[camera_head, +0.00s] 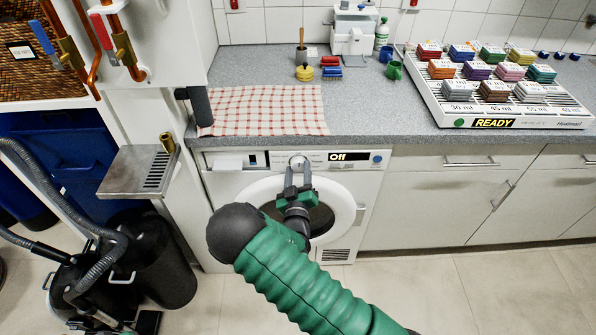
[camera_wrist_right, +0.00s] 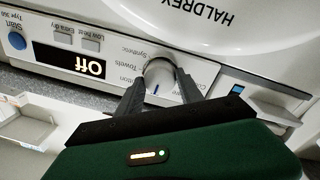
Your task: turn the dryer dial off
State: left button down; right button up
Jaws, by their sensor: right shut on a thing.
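The white dryer (camera_head: 222,185) stands under the counter, with a round door in its front. Its dial (camera_head: 298,161) is a light round knob on the top panel, left of the display (camera_head: 343,156), which reads "Off". My right gripper (camera_head: 298,172) reaches up to the dial and is shut on it. The display also shows there (camera_wrist_right: 70,60), upside down, reading "Off". My left gripper is not in view.
A checked cloth (camera_head: 262,110) lies on the grey counter (camera_head: 375,115) above the dryer. A lit tray (camera_head: 432,105) of coloured stacks stands at the right. A small metal shelf (camera_head: 125,178) and a black vacuum cleaner (camera_head: 150,265) are at the left. The floor at the right is clear.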

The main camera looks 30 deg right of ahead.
jog(key=shift+w+a+n, duration=0.1)
jog(key=shift+n, duration=0.5)
jog(key=o, duration=1.4)
